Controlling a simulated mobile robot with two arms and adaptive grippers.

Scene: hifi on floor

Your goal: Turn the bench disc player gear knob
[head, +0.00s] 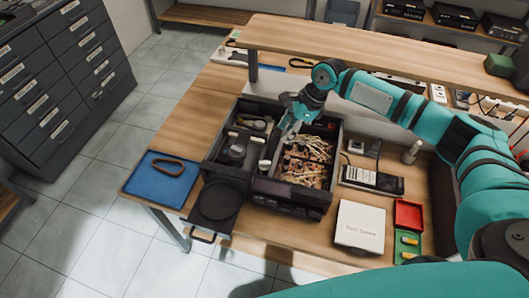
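The disc player (212,172) is an open dark box on the wooden bench, with its insides showing. Its disc tray (213,205), with a round black recess, sticks out at the front left. Inside are dark round parts on the left, small pale round parts (264,165) near the middle, and circuit boards (305,160) with wiring on the right. I cannot tell which small part is the gear knob. My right gripper (286,131) points down over the middle rear of the open player; its fingers are too small to judge, and contact is unclear. My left gripper is out of view.
A blue tray (160,179) with a brown band lies at the bench's left end. A white box (360,226), a meter-like device (371,180) and red (408,213) and green bins stand right of the player. A raised wooden shelf (370,50) runs behind my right arm.

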